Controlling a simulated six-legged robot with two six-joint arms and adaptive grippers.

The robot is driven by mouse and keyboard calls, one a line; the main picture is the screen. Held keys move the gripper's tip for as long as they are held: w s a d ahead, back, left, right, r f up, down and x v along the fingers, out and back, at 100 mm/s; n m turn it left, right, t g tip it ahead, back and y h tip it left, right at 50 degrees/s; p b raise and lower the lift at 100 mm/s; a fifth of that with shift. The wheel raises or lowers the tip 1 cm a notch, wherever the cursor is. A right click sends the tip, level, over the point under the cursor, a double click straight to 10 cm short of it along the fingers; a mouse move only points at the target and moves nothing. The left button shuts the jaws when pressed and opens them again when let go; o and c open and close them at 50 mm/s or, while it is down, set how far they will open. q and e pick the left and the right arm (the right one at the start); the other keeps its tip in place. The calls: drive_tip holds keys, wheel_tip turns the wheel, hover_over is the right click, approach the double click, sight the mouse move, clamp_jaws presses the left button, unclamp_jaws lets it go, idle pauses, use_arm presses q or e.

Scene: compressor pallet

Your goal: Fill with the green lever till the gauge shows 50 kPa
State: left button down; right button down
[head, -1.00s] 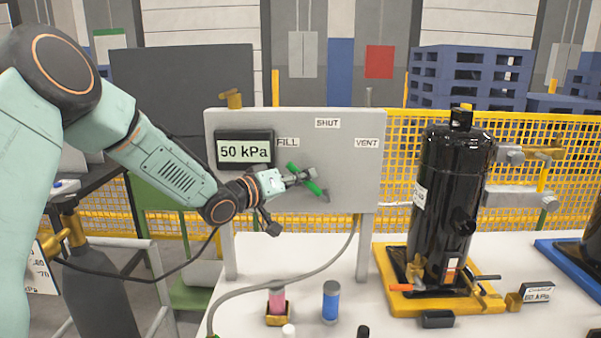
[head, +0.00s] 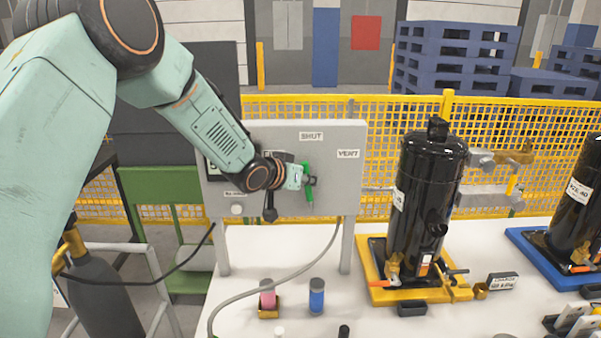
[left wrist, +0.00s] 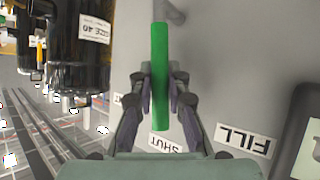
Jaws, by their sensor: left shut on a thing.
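The green lever (head: 308,188) is on the grey panel (head: 340,190) and stands about upright, its top end toward the SHUT label (head: 311,136). My left gripper (head: 303,178) is shut on the lever. In the left wrist view the lever (left wrist: 160,60) runs between the two fingers, one end by the SHUT label (left wrist: 165,144). The FILL label (left wrist: 246,141) is off to one side there. The gauge (left wrist: 302,125) shows only its dark edge and a corner of its screen. My left arm covers its reading in the head view. My right gripper is not in view.
A black compressor (head: 428,200) stands in a yellow tray (head: 375,285) right of the panel. A grey hose (head: 270,285) crosses the white table.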

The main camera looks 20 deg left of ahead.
use_arm(q)
drive_tip(key=shift+w+d+f+m+g+y, duration=0.1)
drive_tip(key=shift+d+f+m+g+y, duration=0.05)
drive_tip(key=shift+d+m+g+y, duration=0.3)
drive_tip(key=shift+d, duration=0.1)
drive_tip(key=c, duration=1.6)
unclamp_jaws()
drive_tip(key=shift+o, duration=0.2)
drive_tip(key=shift+w, duration=0.2)
drive_tip(key=shift+s, duration=0.1)
drive_tip(key=v, duration=1.2)
drive_tip(key=shift+p, duration=0.3)
